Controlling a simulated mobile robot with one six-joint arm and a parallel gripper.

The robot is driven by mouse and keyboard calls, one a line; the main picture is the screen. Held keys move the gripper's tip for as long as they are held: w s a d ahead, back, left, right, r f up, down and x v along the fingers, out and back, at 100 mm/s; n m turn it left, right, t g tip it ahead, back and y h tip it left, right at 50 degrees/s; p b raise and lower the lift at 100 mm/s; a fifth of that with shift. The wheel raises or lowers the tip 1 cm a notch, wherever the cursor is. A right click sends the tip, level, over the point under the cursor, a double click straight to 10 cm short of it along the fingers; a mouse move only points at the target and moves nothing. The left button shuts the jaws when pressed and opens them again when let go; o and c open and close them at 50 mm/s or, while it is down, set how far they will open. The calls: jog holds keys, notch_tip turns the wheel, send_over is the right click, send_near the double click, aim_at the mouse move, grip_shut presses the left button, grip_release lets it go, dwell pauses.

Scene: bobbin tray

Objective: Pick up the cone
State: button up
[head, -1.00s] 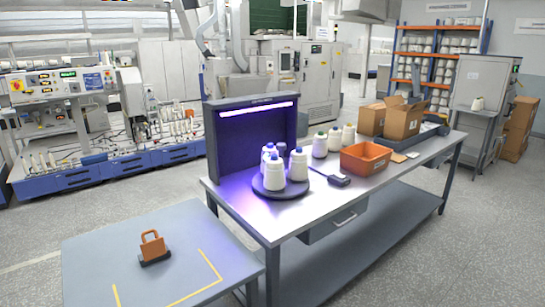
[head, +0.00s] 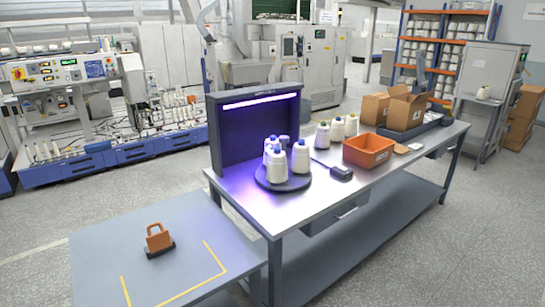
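In the head view, several white yarn cones with blue tips stand upright on a dark round turntable (head: 283,186) under a purple-lit hood. The front left cone (head: 277,165) and the front right cone (head: 300,157) are the clearest; another behind is partly hidden. More cones stand in a row to the right on the same bench, the nearest being a white cone with a dark green tip (head: 322,138). The frames do not show which cone the task means. My gripper is not in view.
The metal bench (head: 352,186) also carries an orange bin (head: 367,153), a dark handheld device (head: 341,173) and cardboard boxes (head: 407,110). The dark hood (head: 216,130) stands behind the turntable. A lower grey table (head: 100,255) at front left holds an orange-handled block (head: 158,239). Floor is open at right.

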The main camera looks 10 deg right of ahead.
dwell(0.3)
jog(key=shift+c, duration=1.3)
jog(key=c, duration=0.4)
jog(key=shift+a, duration=0.1)
